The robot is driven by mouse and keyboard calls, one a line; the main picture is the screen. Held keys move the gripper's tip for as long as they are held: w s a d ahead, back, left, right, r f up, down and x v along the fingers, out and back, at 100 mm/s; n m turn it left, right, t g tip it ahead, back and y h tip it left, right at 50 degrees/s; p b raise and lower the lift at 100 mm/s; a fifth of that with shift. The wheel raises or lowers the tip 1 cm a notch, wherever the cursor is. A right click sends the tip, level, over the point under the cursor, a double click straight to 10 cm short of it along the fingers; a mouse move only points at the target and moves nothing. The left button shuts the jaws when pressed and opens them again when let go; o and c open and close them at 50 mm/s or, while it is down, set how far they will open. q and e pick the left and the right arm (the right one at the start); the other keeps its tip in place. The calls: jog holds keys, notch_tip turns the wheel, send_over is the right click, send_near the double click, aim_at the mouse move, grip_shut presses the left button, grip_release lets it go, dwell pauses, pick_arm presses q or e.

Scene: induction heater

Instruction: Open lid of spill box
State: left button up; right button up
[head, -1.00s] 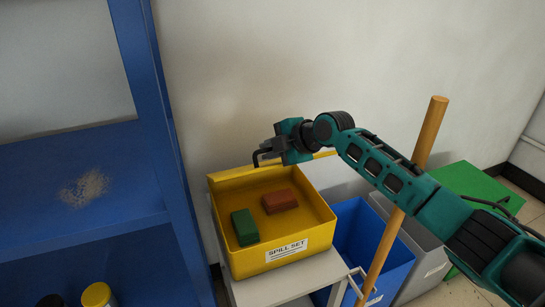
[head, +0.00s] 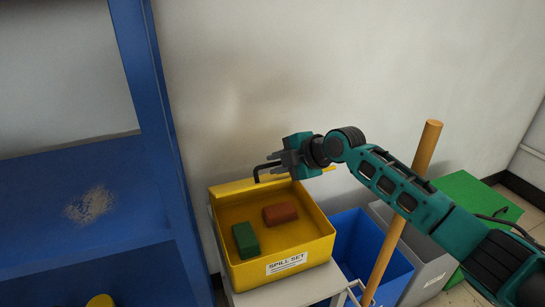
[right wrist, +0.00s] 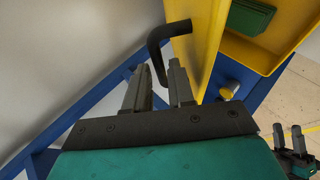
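The yellow spill box (head: 300,262), labelled SPILL SET, stands on a light grey stand with its inside exposed. Its yellow lid (right wrist: 207,45) is swung up at the back, on the wall side. A black bent handle (right wrist: 156,50) sticks out of the lid's outer face; it also shows in the head view (head: 262,168). My right gripper (right wrist: 160,72) has its fingers on either side of the handle bar, apparently closed on it. It partly hides the lid in the head view. My left gripper (right wrist: 288,132) shows small at the right wrist view's edge, fingers apart and empty.
A green block (head: 245,239) and a red-brown block (head: 280,214) lie in the box. A blue shelf (head: 165,150) stands close on the left. A blue bin (head: 365,240), a grey bin, a green box (head: 475,195) and a wooden pole (head: 428,145) are on the right. The wall is close behind.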

jog(key=p+v, duration=0.2)
jog(key=v, duration=0.1)
jog(key=shift+s+d+r, duration=0.1)
jog(key=shift+d+r, duration=0.1)
jog(key=shift+r, duration=0.15)
jog(key=shift+s+d+r+p, duration=0.2)
jog(key=shift+s+d+p, duration=0.1)
jog(key=shift+p, duration=0.1)
jog(key=shift+c, duration=0.4)
